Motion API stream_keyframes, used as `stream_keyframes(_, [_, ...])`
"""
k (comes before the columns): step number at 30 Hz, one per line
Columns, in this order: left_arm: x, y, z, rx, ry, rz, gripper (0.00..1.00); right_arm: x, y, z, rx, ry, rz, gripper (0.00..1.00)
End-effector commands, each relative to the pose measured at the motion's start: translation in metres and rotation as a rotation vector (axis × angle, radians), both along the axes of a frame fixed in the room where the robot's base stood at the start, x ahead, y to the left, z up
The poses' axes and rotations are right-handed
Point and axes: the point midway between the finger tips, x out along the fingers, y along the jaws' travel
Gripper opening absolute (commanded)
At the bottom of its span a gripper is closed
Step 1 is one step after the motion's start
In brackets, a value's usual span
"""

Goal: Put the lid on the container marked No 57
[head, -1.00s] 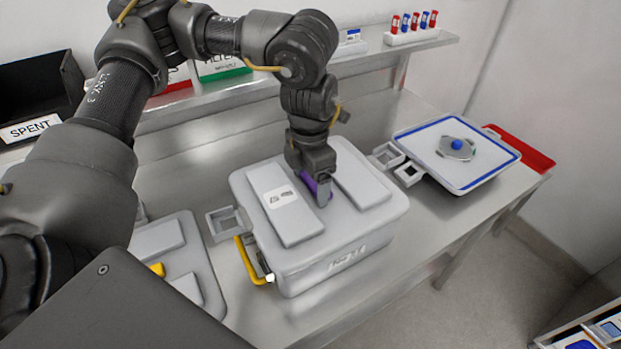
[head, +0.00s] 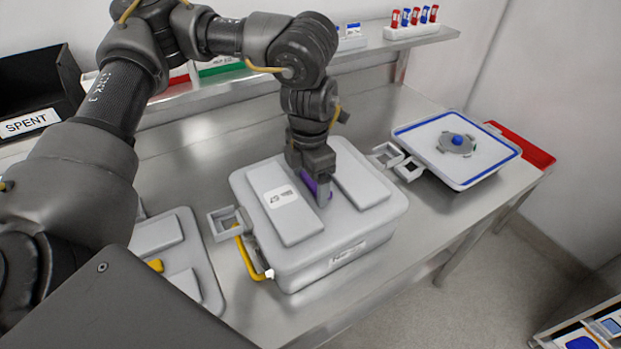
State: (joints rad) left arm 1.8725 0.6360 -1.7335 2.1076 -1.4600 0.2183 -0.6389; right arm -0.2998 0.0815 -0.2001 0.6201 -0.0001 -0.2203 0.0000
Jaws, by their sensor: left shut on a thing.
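A grey lid (head: 352,232) with two raised pads sits on the light grey container (head: 335,262) in the middle of the bench. A white label (head: 281,197) on the lid's left pad seems to read 57. The label on the container's front (head: 347,255) is too blurred to read. My left gripper (head: 323,200) points down over the lid's middle and is shut on its purple handle (head: 311,184). The fingers partly hide the handle. The lid looks level, and no clear gap shows at its rim. My right gripper is out of view.
Another grey lidded container (head: 208,262) with a yellow part is at the left, partly hidden by my arm. A white, blue-edged lid (head: 425,135) with a blue knob lies at the right, near a red tray (head: 535,152). A yellow bar (head: 248,260) is beside the middle container. A shelf runs behind.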

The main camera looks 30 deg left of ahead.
Motion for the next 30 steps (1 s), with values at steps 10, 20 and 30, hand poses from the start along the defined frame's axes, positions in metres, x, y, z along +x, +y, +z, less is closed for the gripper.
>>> stream_keyframes(10, [0.0, 0.0, -0.002, -0.001, -0.002, 0.0, 0.34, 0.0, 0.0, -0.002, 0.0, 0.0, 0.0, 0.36])
stream_keyframes(20, [0.0, 0.0, -0.006, -0.001, -0.002, 0.0, 0.34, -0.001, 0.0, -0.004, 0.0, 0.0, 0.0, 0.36])
stream_keyframes(30, [0.0, 0.0, -0.011, -0.001, -0.002, 0.0, 0.34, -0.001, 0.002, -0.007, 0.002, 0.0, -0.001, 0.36])
